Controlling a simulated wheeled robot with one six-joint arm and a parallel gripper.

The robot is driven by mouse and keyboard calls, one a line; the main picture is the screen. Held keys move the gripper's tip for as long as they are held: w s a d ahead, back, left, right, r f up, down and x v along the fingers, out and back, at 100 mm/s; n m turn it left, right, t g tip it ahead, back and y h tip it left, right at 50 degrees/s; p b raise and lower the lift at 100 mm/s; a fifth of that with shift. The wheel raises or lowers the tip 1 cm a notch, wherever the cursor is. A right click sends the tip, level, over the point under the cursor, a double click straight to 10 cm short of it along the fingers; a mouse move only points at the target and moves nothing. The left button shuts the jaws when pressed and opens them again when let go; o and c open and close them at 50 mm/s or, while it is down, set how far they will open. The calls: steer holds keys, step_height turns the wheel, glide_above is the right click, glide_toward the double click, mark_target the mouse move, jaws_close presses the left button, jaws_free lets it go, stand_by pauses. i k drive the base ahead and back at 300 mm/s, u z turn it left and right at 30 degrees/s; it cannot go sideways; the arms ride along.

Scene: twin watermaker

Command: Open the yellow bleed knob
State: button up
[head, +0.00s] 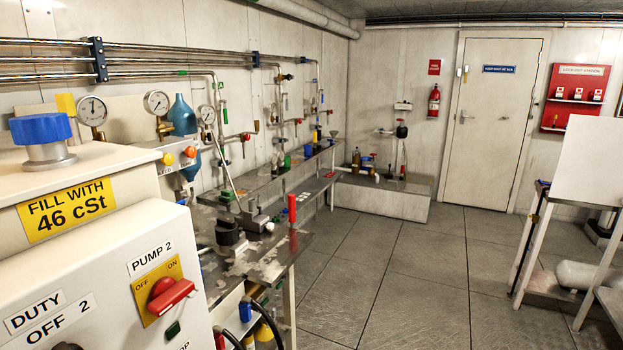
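A yellow block or tag (66,104) stands behind the blue cap at the left, partly hidden. My gripper and arm are not in view.
A white cabinet (100,265) with a red PUMP 2 switch (170,296) and a blue cap (41,130) fills the near left. A metal bench (265,262) runs along the left wall under pressure gauges (157,102). The floor (400,280) is clear in the middle. A table (545,200) stands right.

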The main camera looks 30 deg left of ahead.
mark_target(167, 160)
steer(key=u, duration=0.25)
steer(key=i, duration=1.05)
steer(key=u, duration=1.5)
steer(key=i, duration=0.85)
steer(key=u, duration=0.95)
steer(key=k, duration=0.45)
steer(key=u, duration=2.45)
steer(key=k, duration=1.2)
steer(key=z, duration=1.95)
